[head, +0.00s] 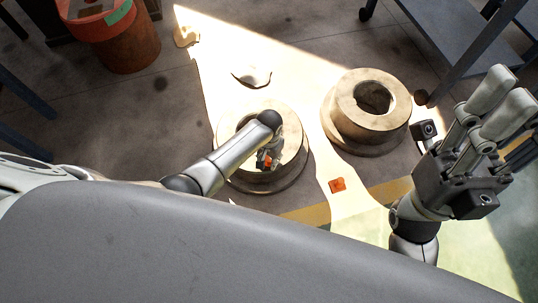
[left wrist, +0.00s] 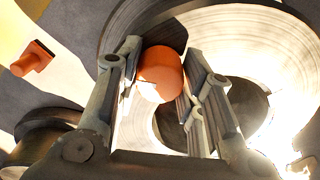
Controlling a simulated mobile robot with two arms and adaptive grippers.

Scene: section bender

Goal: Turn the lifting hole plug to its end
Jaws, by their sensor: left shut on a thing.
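The lifting hole plug shows as an orange round-ended piece (left wrist: 160,73) between the fingers of my left gripper in the left wrist view. My left gripper (head: 266,156) is shut on it, over the left round beige part (head: 232,122). In the head view only a small orange patch of the plug (head: 264,162) shows beside the fingers. The plug's lower end, and whether it sits in a hole, are hidden. My right gripper (head: 508,88) is raised at the right with its fingers apart and empty, away from the round parts.
A second round part with a central hole (head: 345,133) stands to the right. A small orange piece (head: 338,185) lies on the floor between; it also shows in the left wrist view (left wrist: 33,58). A red bin (head: 122,42) stands back left, a grey cart (head: 455,40) back right.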

